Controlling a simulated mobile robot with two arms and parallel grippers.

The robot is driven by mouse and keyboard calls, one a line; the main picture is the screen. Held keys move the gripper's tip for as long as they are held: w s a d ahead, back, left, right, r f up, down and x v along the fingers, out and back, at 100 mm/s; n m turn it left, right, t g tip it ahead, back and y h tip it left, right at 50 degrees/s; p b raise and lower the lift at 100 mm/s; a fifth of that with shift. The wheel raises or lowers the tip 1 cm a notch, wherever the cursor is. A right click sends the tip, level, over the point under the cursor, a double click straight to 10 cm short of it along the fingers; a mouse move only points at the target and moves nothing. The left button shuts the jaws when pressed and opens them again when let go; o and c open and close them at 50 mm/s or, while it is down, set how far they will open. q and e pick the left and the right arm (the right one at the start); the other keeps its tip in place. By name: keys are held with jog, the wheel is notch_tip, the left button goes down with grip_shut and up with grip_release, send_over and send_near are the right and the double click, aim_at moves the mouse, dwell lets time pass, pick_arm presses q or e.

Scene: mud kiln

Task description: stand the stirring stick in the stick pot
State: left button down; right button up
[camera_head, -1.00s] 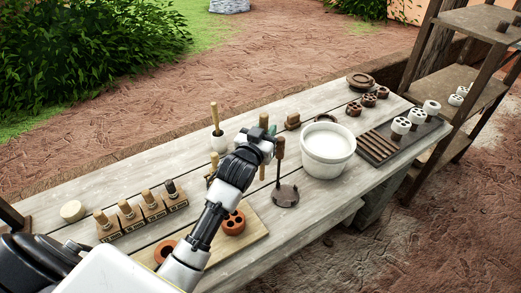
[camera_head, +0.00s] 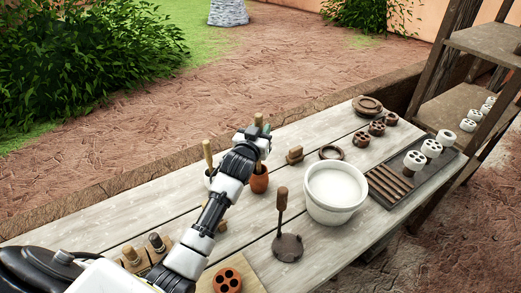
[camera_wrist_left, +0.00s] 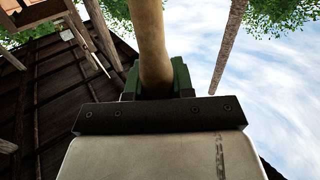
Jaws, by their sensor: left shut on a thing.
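The stirring stick (camera_head: 258,119) is a pale wooden rod, held upright in my left gripper (camera_head: 259,133). The gripper is shut on it, and the stick's top shows above the fingers. In the left wrist view the stick (camera_wrist_left: 152,45) runs up between the green fingertips (camera_wrist_left: 158,80). A reddish-brown pot (camera_head: 260,182) stands directly below the gripper, probably the stick pot. The stick's lower end seems to reach its mouth; how deep I cannot tell. Another pale stick (camera_head: 207,153) leans in a whitish pot to the left, partly hidden by my arm. My right gripper is not in view.
A white bucket (camera_head: 335,193) stands to the right, with a dark long-handled tool (camera_head: 284,238) before it. A dark tray (camera_head: 400,186) with white pieces lies farther right. Handled stamps (camera_head: 140,255) and a holed terracotta piece (camera_head: 228,281) lie near my arm. A small brown block (camera_head: 295,155) stands behind.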

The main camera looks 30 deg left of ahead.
pick_arm(q)
notch_tip(320, 180, down, 6)
jog(key=shift+w+a+r, duration=0.1)
jog(key=shift+w+r, duration=0.05)
jog(key=shift+r, duration=0.1)
jog(key=c, duration=1)
grip_release()
jog(key=shift+o, duration=0.2)
jog(key=s+d+b, duration=0.1)
jog(key=s, duration=1.1)
jog(key=shift+r, duration=0.2)
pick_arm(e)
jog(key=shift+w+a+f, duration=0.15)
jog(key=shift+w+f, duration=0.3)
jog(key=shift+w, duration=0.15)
pick_arm(q)
jog(key=shift+d, duration=0.1)
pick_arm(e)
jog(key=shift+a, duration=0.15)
